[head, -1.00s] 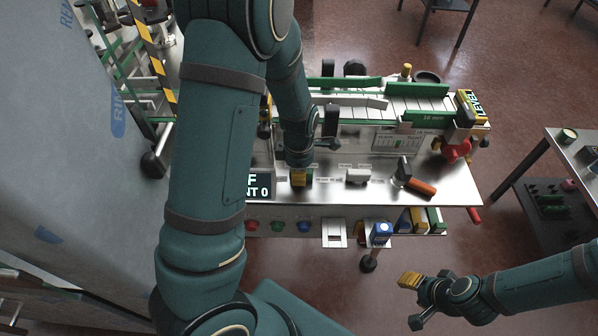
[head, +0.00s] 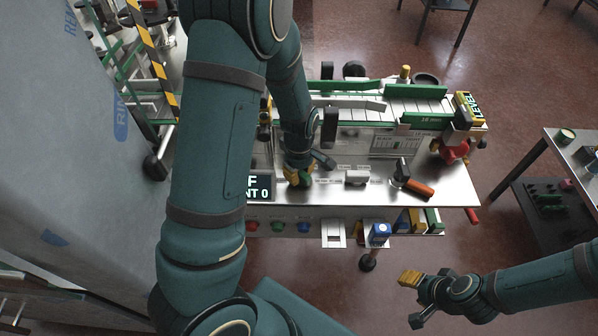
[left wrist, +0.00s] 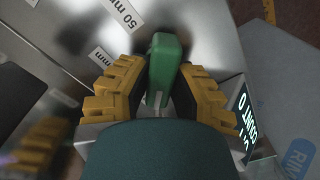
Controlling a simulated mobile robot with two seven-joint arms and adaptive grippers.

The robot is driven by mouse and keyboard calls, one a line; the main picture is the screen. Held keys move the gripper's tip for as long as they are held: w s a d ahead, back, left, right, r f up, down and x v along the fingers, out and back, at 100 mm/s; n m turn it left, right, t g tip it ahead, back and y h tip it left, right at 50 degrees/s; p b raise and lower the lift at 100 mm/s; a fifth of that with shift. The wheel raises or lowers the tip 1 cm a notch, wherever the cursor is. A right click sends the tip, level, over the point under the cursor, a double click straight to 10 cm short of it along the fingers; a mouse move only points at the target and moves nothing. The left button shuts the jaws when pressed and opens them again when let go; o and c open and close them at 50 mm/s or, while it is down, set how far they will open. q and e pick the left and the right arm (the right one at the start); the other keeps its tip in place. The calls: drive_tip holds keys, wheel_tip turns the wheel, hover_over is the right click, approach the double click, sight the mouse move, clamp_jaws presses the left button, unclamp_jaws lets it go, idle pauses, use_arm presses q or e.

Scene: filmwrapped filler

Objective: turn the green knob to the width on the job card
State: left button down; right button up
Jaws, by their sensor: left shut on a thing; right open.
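The green knob (left wrist: 164,62) stands up between the yellow fingers of my left gripper (left wrist: 160,90) in the left wrist view. The gripper is shut on it. In the head view a bit of the green knob (head: 306,180) shows beside my left gripper (head: 298,175) on the steel panel. Width labels lie around the knob; one (left wrist: 120,13) reads 50 mm, and another (left wrist: 101,57) shows only "mm". A printed white sheet (head: 396,146) on the machine is too small to read. My right gripper (head: 418,298) is open and empty, away from the machine.
A black display (head: 258,187) is left of the knob. A grey block (head: 357,177) and an orange-handled lever (head: 417,187) sit to its right. Coloured buttons (head: 278,227) line the front. A grey wrapped mass (head: 60,150) fills the left side.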

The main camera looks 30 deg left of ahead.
use_arm(q)
drive_tip(key=m, duration=0.3)
drive_tip(key=shift+m, duration=0.3)
drive_tip(key=m, duration=0.3)
drive_tip(key=shift+d+f+m, duration=0.1)
drive_tip(key=shift+m, duration=0.2)
drive_tip(key=m+b, duration=0.1)
drive_tip(key=m, duration=0.2)
drive_tip(key=shift+w+d+m, duration=0.1)
drive_tip(key=shift+m, duration=0.3)
drive_tip(key=m, duration=0.3)
drive_tip(key=shift+d+m+b, duration=0.1)
drive_tip(key=shift+m+b, duration=0.2)
drive_tip(key=m, duration=0.3)
drive_tip(key=shift+m, duration=0.3)
drive_tip(key=m, duration=0.2)
drive_tip(key=shift+d+m, duration=0.15)
drive_tip(key=shift+m, duration=0.15)
drive_tip(key=m, duration=0.5)
drive_tip(key=shift+d+m, duration=0.1)
drive_tip(key=shift+m, duration=0.6)
